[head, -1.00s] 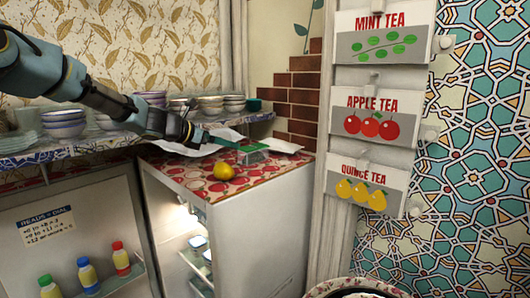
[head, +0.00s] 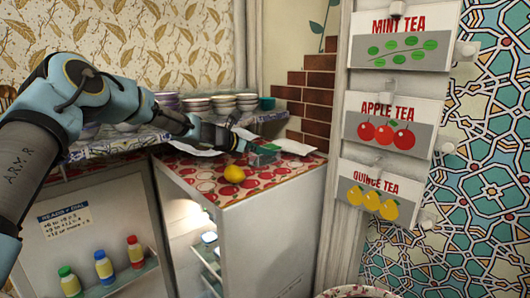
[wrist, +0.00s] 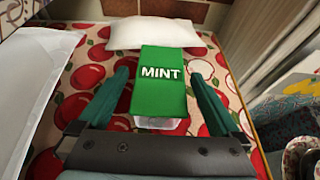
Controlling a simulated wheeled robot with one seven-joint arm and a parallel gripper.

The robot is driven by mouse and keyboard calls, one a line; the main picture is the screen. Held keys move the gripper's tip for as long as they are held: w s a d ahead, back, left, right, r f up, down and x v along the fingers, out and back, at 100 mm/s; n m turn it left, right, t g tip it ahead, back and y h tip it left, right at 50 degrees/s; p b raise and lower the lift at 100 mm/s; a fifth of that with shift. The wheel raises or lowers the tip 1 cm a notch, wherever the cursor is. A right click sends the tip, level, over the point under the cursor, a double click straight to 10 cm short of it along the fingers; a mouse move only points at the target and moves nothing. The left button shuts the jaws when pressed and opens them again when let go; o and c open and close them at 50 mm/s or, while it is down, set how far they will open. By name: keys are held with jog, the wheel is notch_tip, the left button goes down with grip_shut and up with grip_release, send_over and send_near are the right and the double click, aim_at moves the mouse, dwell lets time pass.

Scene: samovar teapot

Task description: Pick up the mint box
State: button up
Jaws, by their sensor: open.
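The mint box (wrist: 163,82) is green with white "MINT" lettering and lies on the cherry-patterned top of a white cabinet. In the wrist view my gripper (wrist: 162,88) is open, with one finger on each side of the box and a gap on both sides. In the head view the box (head: 265,150) is small and partly hidden by my gripper (head: 249,147), which comes in from the left. I cannot tell exactly how high the fingers are above the cabinet top.
A white packet (wrist: 155,33) lies behind the box, and another (wrist: 30,75) lies at left. Stacked bowls (head: 197,104) stand on the shelf. Tea signs (head: 387,122) hang at right.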

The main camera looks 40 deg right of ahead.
jog(key=shift+x, duration=0.75)
jog(key=shift+c, duration=0.2)
jog(key=c, duration=1.3)
jog(key=shift+r, duration=0.15)
